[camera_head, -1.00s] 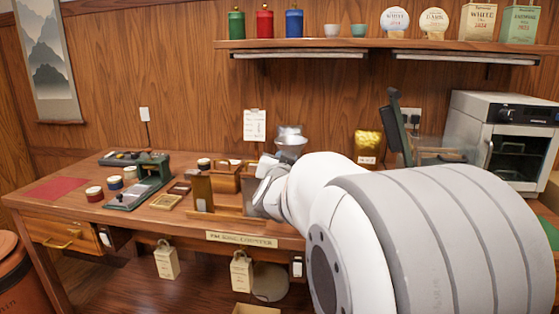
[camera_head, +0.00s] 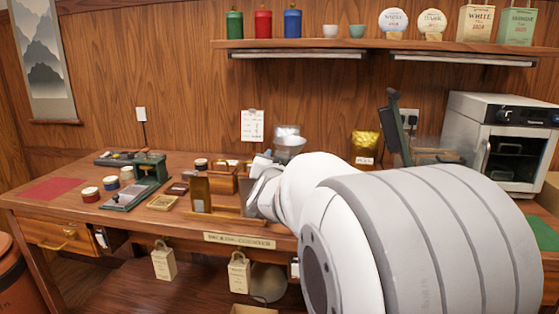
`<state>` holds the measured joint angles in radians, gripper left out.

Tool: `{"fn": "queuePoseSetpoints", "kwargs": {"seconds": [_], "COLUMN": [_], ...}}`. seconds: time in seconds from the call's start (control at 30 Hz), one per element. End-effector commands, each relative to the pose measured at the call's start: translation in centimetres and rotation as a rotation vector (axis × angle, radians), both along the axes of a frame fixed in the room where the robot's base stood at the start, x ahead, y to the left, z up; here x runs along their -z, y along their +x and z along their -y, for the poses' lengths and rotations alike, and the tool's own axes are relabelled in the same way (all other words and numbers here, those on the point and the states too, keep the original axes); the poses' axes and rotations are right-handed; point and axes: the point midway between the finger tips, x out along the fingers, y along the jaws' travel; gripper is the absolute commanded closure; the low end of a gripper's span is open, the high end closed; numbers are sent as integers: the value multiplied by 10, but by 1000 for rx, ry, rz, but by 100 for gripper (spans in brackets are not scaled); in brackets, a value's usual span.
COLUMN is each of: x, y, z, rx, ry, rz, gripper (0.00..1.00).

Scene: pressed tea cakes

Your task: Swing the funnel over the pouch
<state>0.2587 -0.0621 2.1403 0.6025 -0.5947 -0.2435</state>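A shiny silver bowl-shaped piece that looks like the funnel (camera_head: 289,147) stands above the back of the counter, just beyond the end of my arm. What holds it up is hidden. A narrow brown upright piece (camera_head: 200,194), possibly the pouch, stands at the wooden rack left of my arm. A gold pouch (camera_head: 366,145) with a pale label is at the back, right of the funnel. My gripper (camera_head: 261,163) is at the arm's end, just left of and below the funnel. My wrist largely hides its fingers, so contact is unclear.
The wooden counter (camera_head: 130,220) holds a green press (camera_head: 148,170), several small round tins and a red mat (camera_head: 48,190). A dark screen (camera_head: 397,125) and an oven (camera_head: 505,140) stand at the right. The counter's front left is clear.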

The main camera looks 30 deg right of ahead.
Motion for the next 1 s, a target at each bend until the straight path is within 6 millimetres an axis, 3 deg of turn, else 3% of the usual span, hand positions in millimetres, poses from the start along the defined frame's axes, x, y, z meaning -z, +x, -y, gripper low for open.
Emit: {"fn": "queuePoseSetpoints", "kwargs": {"seconds": [0.17, 0.53, 1.0], "x": [0, -2, -2], "y": [-11, -59, -66], "z": [-12, -38, -42], "rx": [-10, -6, -7], "ry": [0, 2, 4], "rz": [-3, 3, -2], "gripper": [64, 64, 64]}}
